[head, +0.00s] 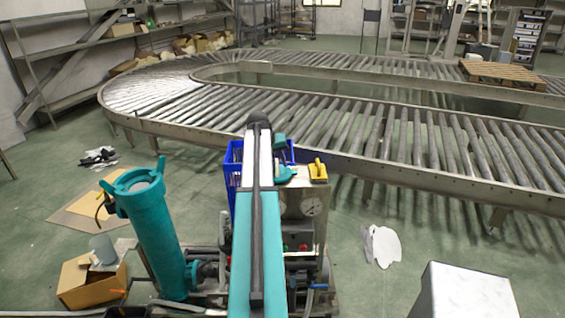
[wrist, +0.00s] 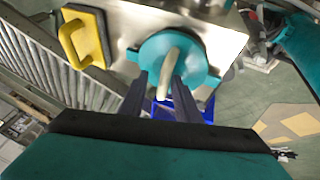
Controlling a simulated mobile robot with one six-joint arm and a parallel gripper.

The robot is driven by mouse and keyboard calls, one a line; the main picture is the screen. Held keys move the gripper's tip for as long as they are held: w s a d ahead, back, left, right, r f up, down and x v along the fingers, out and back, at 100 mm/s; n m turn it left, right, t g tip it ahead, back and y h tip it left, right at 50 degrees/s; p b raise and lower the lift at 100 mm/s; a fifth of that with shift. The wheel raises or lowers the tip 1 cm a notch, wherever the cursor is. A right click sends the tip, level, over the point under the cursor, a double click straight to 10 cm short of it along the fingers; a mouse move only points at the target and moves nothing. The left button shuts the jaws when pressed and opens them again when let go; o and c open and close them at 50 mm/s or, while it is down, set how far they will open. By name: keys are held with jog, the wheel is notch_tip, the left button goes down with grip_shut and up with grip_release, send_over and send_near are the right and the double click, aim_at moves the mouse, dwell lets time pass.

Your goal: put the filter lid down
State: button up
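The filter lid (wrist: 202,55) is a round teal disc with a pale, curved handle; it also shows in the head view (head: 285,174). My gripper (wrist: 170,75) has its two dark fingers on either side of that handle and looks shut on it. The lid is over the steel top (wrist: 130,22) of a cabinet, near its edge. I cannot tell whether it touches the top. The teal filter housing (head: 152,225) stands to the left in the head view, its upper end uncovered.
A yellow-handled block (wrist: 82,38) lies on the steel top beside the lid. A blue crate (head: 233,160) is behind the cabinet (head: 302,208) with its gauge. A roller conveyor (head: 400,130) runs behind. A cardboard box (head: 90,285) is at lower left.

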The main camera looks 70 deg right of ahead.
jog(key=b+v, duration=0.3)
jog(key=v, duration=0.9)
dwell(0.7)
